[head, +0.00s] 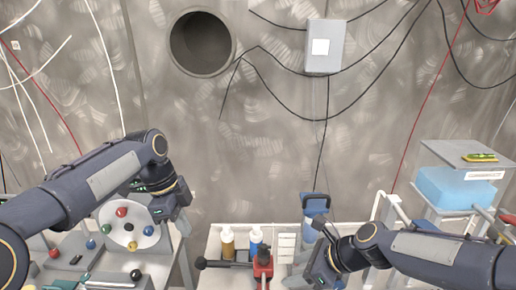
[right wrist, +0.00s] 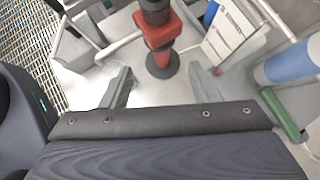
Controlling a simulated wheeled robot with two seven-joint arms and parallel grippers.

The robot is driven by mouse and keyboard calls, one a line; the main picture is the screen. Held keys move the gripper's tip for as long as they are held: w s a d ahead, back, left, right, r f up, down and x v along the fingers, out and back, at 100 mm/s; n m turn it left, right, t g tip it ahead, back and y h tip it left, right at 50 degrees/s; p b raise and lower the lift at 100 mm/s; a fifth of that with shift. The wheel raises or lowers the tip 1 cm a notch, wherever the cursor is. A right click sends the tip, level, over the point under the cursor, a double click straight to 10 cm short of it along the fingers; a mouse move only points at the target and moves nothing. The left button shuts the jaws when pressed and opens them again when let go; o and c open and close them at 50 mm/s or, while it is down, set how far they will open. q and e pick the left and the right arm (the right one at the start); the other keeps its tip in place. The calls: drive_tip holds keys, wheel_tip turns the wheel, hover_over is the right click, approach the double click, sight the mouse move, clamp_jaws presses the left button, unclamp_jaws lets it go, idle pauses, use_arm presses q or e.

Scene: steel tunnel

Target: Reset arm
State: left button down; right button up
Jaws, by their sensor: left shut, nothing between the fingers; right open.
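My left gripper (head: 183,222) hangs below the bent left arm, beside the right edge of a white round panel with coloured knobs. It is shut and holds nothing. My right gripper (head: 318,240) is low in the middle right of the head view, over the white bench. In the right wrist view its two grey fingers (right wrist: 163,88) are spread wide with nothing gripped. A red and black upright tool (right wrist: 160,35) stands on a round dark base just beyond the gap between the fingers, apart from them. It also shows in the head view (head: 263,264).
The knob panel (head: 112,222) stands at left. Two bottles, one amber (head: 228,244) and one blue (head: 256,242), stand at the back of the bench. A blue box (head: 450,188) is on a rack at right. Cables hang on the steel wall (head: 270,130).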

use_arm(q)
drive_tip(key=s+a+n+t, duration=0.1)
drive_tip(key=s+a+n, duration=0.1)
drive_tip(key=s+n, duration=0.4)
drive_tip(key=s+a+n+t, duration=0.2)
drive_tip(key=s+a+n, duration=0.1)
drive_tip(key=s, duration=0.5)
drive_tip(key=s+f+n+t, duration=0.1)
drive_tip(key=s+f+n, duration=0.2)
drive_tip(key=s+n, duration=0.2)
drive_tip(key=s+d+f+n+t+h, duration=0.1)
drive_tip(key=s+f+n, duration=0.3)
drive_tip(key=s+n, duration=0.2)
drive_tip(key=shift+s+d+f+t, duration=0.25)
drive_tip(key=shift+s+d+t, duration=0.05)
drive_tip(key=shift+s, duration=0.65)
use_arm(e)
drive_tip(key=s+d+n+h, duration=0.1)
drive_tip(key=s+d+n, duration=0.2)
drive_tip(key=s+n, duration=0.4)
drive_tip(key=s+d+r+n+t+h, duration=0.1)
drive_tip(key=s+d+n, duration=0.3)
drive_tip(key=s+n, duration=0.3)
drive_tip(key=s+d+n+h, duration=0.2)
drive_tip(key=s+d+n, duration=0.2)
drive_tip(key=s+n, duration=0.4)
drive_tip(key=shift+s+r, duration=0.2)
drive_tip(key=shift+r, duration=0.15)
